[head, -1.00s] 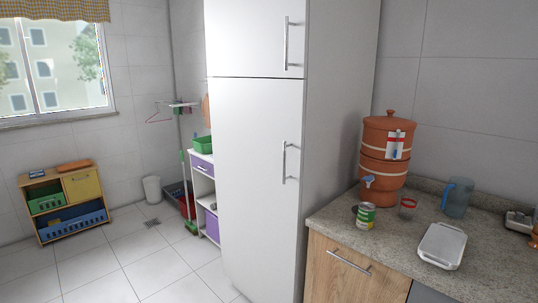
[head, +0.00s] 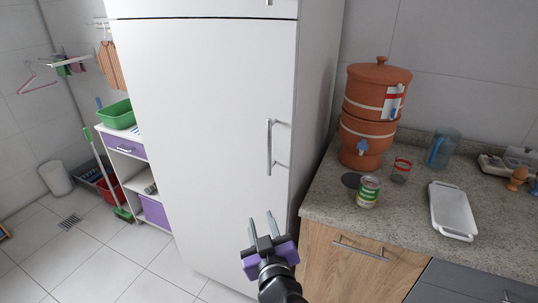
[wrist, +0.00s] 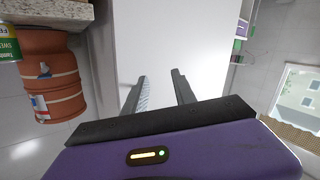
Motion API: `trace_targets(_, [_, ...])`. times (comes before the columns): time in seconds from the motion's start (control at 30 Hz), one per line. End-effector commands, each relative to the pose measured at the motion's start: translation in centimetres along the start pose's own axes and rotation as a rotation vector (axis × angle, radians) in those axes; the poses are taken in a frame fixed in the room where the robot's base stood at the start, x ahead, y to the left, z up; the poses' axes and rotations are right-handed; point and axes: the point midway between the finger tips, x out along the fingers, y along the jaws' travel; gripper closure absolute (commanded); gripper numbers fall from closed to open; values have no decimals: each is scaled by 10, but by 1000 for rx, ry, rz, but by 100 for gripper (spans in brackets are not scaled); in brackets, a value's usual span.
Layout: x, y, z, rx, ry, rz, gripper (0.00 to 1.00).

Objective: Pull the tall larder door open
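The tall larder is a white cabinet; its large lower door (head: 205,120) is shut in the head view. A vertical metal bar handle (head: 269,147) is fixed near the door's right edge. My gripper (head: 261,222) is below the handle and in front of the door, apart from the handle in the picture. Its two fingers are spread with nothing between them. In the wrist view my gripper (wrist: 160,82) also shows open, with the plain white larder face (wrist: 165,45) beyond the fingers. I cannot make out the handle in the wrist view.
A shelf unit (head: 150,180) stands left. Tiled floor is clear in front.

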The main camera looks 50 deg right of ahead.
Motion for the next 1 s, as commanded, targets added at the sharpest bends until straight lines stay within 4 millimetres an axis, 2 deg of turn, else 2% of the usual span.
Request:
trace_targets(0.03, [14,4,-28,40,18,62,68])
trace_targets(0.2, [38,29,-89,163,43,265,68])
trace_targets(0.3, [43,40,-115,226,55,351,68])
trace_targets(0.4, [44,48,-130,270,61,408,68])
trace_targets(0.63, [55,59,-139,295,64,446,68])
trace_targets(1.0, [103,82,-139,294,64,443,68])
